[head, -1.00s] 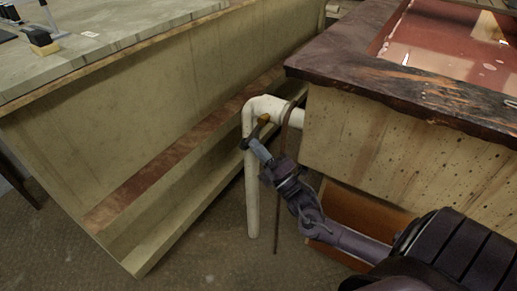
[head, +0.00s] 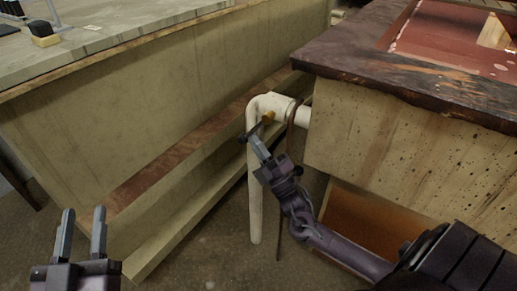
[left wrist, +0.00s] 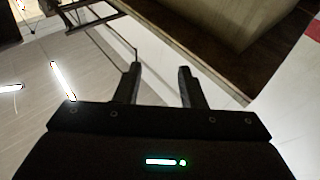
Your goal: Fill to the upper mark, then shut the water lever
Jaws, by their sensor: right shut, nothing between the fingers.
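A white pipe (head: 255,190) with a brass valve (head: 268,117) and a dark lever (head: 258,129) stands beside the basin in the head view. My right gripper (head: 254,140) is shut and empty. Its fingertips are at the lever, overlapping it in the picture; I cannot tell if they touch. The basin (head: 395,70) has a worn dark rim and a reddish inside (head: 440,42) at top right. I cannot make out an upper mark or the water level. My left gripper (head: 82,212) is open and empty at lower left; its spread fingers also show in the left wrist view (left wrist: 157,76).
A long grey-topped bench (head: 130,38) with a low ledge runs along the left. A yellowish block (head: 45,41) and a stand are on it. A thin brown hose or rod (head: 280,210) hangs beside the pipe. An open orange-brown compartment (head: 360,220) lies under the basin.

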